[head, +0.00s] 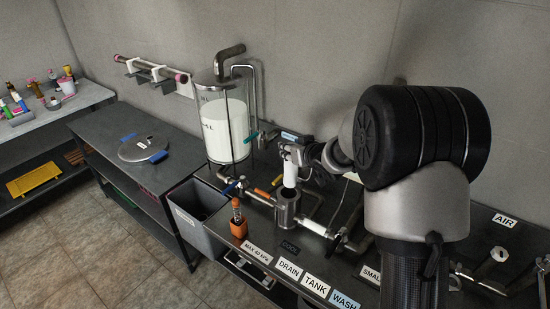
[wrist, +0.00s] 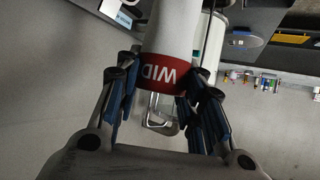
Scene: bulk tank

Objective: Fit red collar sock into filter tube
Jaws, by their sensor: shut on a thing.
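My gripper (wrist: 158,80) is shut on the red collar sock (wrist: 168,30), with its blue-padded fingers on both sides of the red collar. The steel filter tube (head: 287,212) stands upright directly beneath the sock. The sock's lower end is at or just above the tube's mouth; I cannot tell whether it has entered. The collar is hidden in the head view.
A clear tank (head: 222,125) with white contents stands behind left. An orange bottle (head: 238,222) and a grey bin (head: 197,208) are left of the tube. Pipes with a white section (head: 311,227) run to its right. A round lid (head: 143,148) lies on the left bench.

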